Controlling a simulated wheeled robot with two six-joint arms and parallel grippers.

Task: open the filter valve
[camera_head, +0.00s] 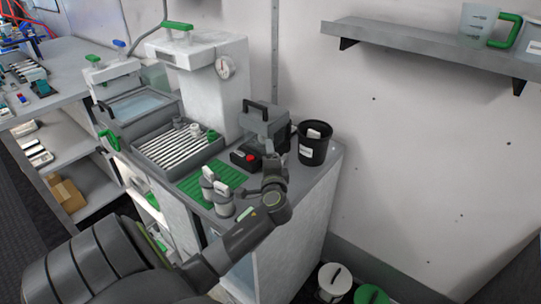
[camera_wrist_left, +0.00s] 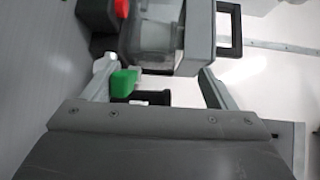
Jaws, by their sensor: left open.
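A small green handle (camera_wrist_left: 123,82), which looks like the filter valve, shows in the left wrist view beside a dark fitting (camera_wrist_left: 155,98) below a grey unit. My left gripper (camera_wrist_left: 157,70) is open, with its two fingers apart. The green handle lies between them in the picture, close to the left finger; I cannot tell whether they touch. In the head view my left gripper (camera_head: 273,168) is in front of the grey unit (camera_head: 262,130) with a black top handle, and hides the green handle. My right gripper is not in view.
A red button (camera_head: 250,157) sits left of my gripper. A black bin (camera_head: 314,144) stands to the right. Grey-white canisters (camera_head: 222,196) stand at the green mat (camera_head: 212,177). A white dispenser (camera_head: 210,80) with a gauge is behind. Free wall is at right.

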